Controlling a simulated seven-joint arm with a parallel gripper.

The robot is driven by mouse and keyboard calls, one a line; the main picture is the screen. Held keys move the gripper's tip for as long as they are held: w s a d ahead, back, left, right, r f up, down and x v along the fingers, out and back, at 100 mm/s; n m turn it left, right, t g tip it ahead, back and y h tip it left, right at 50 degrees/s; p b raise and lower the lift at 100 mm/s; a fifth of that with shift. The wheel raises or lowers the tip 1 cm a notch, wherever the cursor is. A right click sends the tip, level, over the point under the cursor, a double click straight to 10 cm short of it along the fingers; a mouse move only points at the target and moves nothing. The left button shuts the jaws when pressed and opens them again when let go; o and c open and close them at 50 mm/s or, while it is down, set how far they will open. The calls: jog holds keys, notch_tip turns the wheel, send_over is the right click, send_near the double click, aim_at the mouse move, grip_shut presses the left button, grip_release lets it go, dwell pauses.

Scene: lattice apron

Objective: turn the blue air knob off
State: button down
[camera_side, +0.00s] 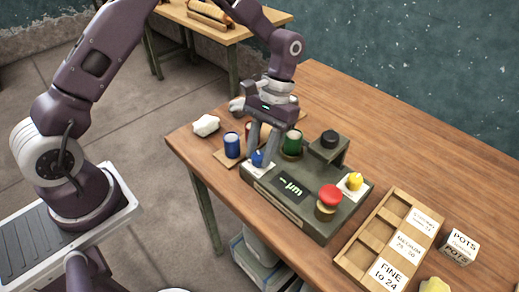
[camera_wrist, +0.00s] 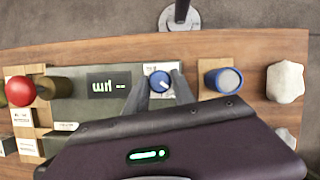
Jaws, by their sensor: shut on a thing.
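The blue air knob (camera_side: 257,159) sits on a white label at the left end of a dark green control panel (camera_side: 300,218). In the wrist view the blue knob (camera_wrist: 160,81) is round with a pale pointer line slanting toward the lower right. My gripper (camera_side: 262,150) reaches down over the knob from above. In the wrist view its two fingers stand on either side of the knob, shut on it. The fingers hide part of the panel around the knob.
A red button (camera_side: 330,195) and a yellow knob (camera_side: 354,181) are at the panel's other end. A blue cup (camera_side: 232,145) and a green cup (camera_side: 292,143) stand close to my gripper. A wooden tray (camera_side: 353,256) lies to the right. The back right tabletop is clear.

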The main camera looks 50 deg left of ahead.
jog(key=m+y, duration=0.1)
jog(key=m, duration=0.1)
jog(key=m+y, duration=0.1)
jog(key=m, duration=0.2)
jog(key=shift+d+m, duration=0.2)
jog(key=shift+m, duration=0.1)
jog(key=m+y, duration=0.1)
jog(key=m, duration=0.1)
jog(key=m+t, duration=0.1)
jog(key=m, duration=0.2)
jog(key=shift+d+y, duration=0.1)
jog(key=shift+y, duration=0.3)
jog(key=shift+m+t, duration=0.3)
jog(key=c, duration=1.1)
grip_release()
jog(key=shift+o, duration=0.2)
